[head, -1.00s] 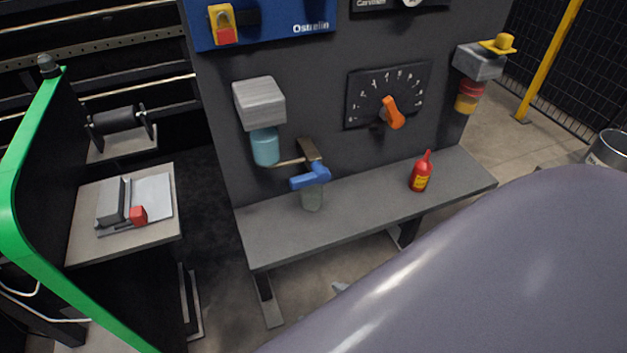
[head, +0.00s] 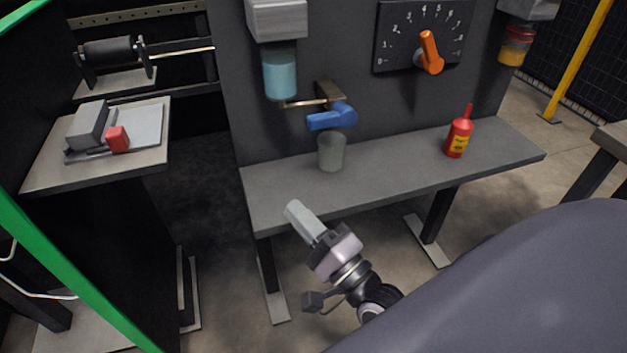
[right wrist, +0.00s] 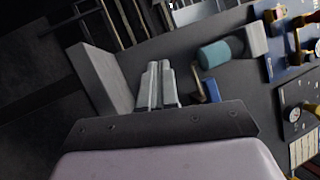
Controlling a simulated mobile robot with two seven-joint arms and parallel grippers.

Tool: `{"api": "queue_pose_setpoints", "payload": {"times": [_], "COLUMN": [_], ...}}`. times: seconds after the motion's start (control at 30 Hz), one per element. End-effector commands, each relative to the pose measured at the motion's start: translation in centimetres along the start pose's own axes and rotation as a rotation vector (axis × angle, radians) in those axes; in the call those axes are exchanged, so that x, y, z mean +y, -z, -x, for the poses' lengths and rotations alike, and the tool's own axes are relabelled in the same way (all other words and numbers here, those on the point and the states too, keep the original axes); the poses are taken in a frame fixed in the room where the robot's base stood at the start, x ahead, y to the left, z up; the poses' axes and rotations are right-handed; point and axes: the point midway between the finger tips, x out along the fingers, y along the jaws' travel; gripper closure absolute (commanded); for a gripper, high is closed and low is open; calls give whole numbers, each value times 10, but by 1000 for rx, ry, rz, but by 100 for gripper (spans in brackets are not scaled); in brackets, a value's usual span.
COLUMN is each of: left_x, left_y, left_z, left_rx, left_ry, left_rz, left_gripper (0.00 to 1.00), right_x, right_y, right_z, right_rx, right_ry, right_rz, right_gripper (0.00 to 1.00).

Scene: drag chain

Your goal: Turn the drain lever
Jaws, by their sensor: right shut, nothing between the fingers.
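The drain lever is the blue handle (head: 332,117) on a small brass-coloured valve (head: 329,94) on the dark panel. It points left, roughly level, below and right of a blue-tinted bowl (head: 280,74). A greyish cup (head: 331,153) stands on the bench under it. My right gripper (head: 294,208) is shut and empty, at the bench's front edge, below and left of the lever and clear of it. In the right wrist view the closed fingers (right wrist: 158,66) show, with the blue lever (right wrist: 212,91) to their right. My left gripper is not in view.
A grey bench (head: 390,175) runs along the panel and carries a red bottle (head: 459,136) at right. An orange knob (head: 430,55) sits on a numbered dial above. A side table (head: 50,175) with a grey and red device stands at left.

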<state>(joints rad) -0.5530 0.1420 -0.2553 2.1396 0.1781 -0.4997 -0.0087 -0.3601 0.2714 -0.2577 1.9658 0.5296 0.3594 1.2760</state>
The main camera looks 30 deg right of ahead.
Motion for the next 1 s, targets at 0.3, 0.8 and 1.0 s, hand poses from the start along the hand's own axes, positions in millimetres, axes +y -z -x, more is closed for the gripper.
{"api": "queue_pose_setpoints", "payload": {"times": [0.3, 0.8, 1.0], "left_x": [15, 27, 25], "left_y": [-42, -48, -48], "left_z": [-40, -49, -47], "left_rx": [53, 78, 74], "left_ry": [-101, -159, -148], "left_rz": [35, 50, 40], "left_gripper": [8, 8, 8], "right_x": [8, -7, -26], "right_y": [40, 72, 81], "right_z": [4, 2, -28], "right_rx": [-14, -106, -106], "right_ry": [402, 639, 639], "right_rz": [-758, -1200, -1198], "right_gripper": [100, 100, 100]}}
